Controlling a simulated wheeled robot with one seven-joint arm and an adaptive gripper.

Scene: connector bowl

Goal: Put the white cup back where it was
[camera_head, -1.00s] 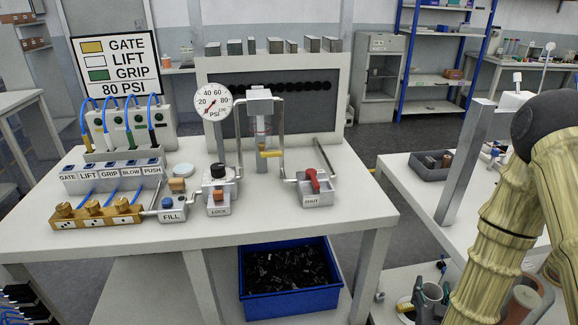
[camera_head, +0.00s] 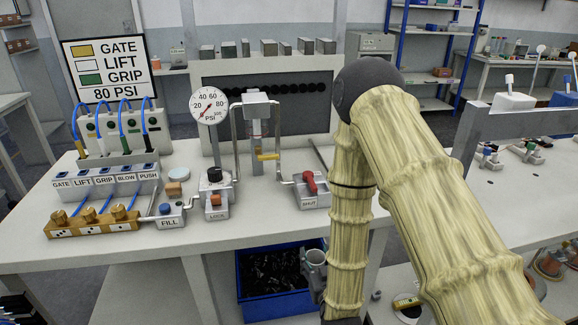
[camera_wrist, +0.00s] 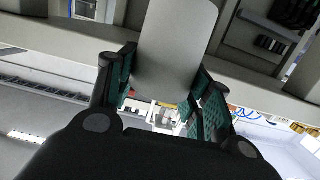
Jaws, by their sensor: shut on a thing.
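The white cup (camera_wrist: 172,50) looks pale grey in the wrist view, filling the top middle between the two teal-padded fingers of my gripper (camera_wrist: 166,82). My gripper is shut on it.
The white table (camera_head: 140,262) carries a pneumatic panel, a pressure gauge (camera_head: 208,104) and a red-handled SHUT valve (camera_head: 310,190). A blue bin (camera_head: 262,310) of black parts is beneath it. Another white table (camera_head: 510,190) stands at right.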

